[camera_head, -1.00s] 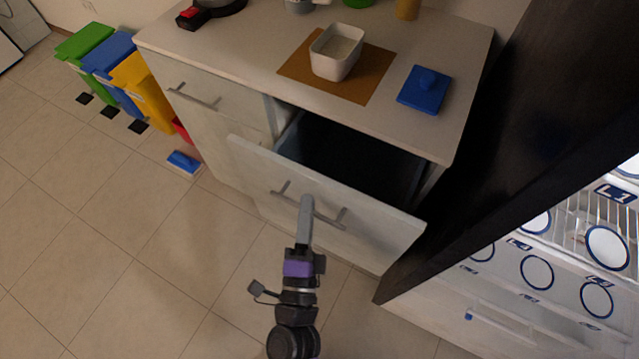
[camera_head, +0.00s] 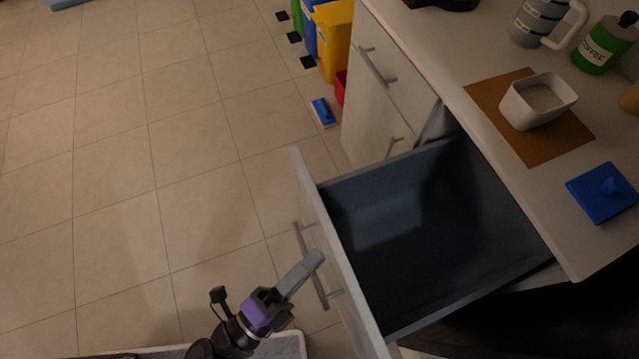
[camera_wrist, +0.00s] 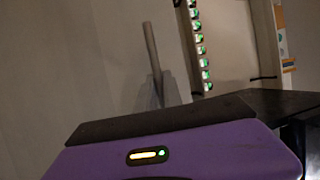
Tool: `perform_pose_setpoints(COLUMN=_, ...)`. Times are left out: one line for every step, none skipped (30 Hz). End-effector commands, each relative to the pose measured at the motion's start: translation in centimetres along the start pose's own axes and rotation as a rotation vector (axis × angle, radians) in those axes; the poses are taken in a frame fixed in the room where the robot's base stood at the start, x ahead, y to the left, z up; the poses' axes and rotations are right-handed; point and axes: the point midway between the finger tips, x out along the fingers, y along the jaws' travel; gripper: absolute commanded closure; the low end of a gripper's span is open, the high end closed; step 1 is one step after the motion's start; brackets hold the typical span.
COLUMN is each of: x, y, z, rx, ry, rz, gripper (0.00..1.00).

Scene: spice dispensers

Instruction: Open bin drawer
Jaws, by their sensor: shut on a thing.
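The bin drawer (camera_head: 377,198) is pulled far out of the counter in the head view, and its dark inside looks empty. Its pale front panel (camera_head: 340,262) carries a grey bar handle (camera_head: 311,268). My gripper (camera_head: 314,262) is shut on that handle from the outer side of the panel. In the wrist view, part of the handle bar (camera_wrist: 152,50) rises near the fingers (camera_wrist: 172,90). The exact contact between fingers and bar is partly hidden.
The counter (camera_head: 470,60) holds a white container (camera_head: 538,100) on a brown mat (camera_head: 490,92), a blue lid (camera_head: 603,192), a mug (camera_head: 540,22) and a green coffee jar (camera_head: 604,45). Coloured bins (camera_head: 333,40) stand beyond the cabinet. The tiled floor at left is clear.

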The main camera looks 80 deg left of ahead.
Motion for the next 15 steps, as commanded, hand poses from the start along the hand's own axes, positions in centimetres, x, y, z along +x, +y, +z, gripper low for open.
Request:
perform_pose_setpoints(x=-0.06, y=0.11, z=-0.05, rx=-0.001, ry=0.001, rz=0.002, gripper=1.0)
perform_pose_setpoints(x=-0.06, y=0.1, z=-0.04, rx=-0.001, ry=0.001, rz=0.002, gripper=1.0)
perform_pose_setpoints(x=-0.06, y=0.1, z=-0.05, rx=-0.001, ry=0.001, rz=0.002, gripper=1.0)
perform_pose_setpoints(x=-0.05, y=0.11, z=-0.05, rx=-0.001, ry=0.001, rz=0.002, gripper=1.0)
perform_pose_setpoints(x=-0.05, y=0.11, z=-0.05, rx=-0.001, ry=0.001, rz=0.002, gripper=1.0)
perform_pose_setpoints(x=-0.04, y=0.11, z=-0.05, rx=-0.001, ry=0.001, rz=0.002, gripper=1.0)
perform_pose_setpoints(x=-0.04, y=0.11, z=-0.05, rx=-0.001, ry=0.001, rz=0.002, gripper=1.0)
perform_pose_setpoints(x=-0.04, y=0.12, z=-0.05, rx=-0.001, ry=0.001, rz=0.002, gripper=1.0)
perform_pose_setpoints(x=-0.04, y=0.12, z=-0.05, rx=-0.001, ry=0.001, rz=0.002, gripper=0.83)
perform_pose_setpoints(x=-0.03, y=0.11, z=-0.05, rx=-0.001, ry=0.001, rz=0.002, gripper=0.77)
perform_pose_setpoints(x=-0.03, y=0.11, z=-0.05, rx=-0.001, ry=0.001, rz=0.002, gripper=0.72)
perform_pose_setpoints(x=-0.02, y=0.1, z=-0.04, rx=-0.001, ry=0.001, rz=0.002, gripper=0.67)
perform_pose_setpoints(x=-0.02, y=0.09, z=-0.04, rx=-0.001, ry=0.001, rz=0.002, gripper=0.67)
perform_pose_setpoints(x=-0.01, y=0.08, z=-0.04, rx=-0.001, ry=0.001, rz=0.002, gripper=0.67)
perform_pose_setpoints(x=-0.01, y=0.08, z=-0.03, rx=-0.001, ry=0.0, rz=0.001, gripper=0.67)
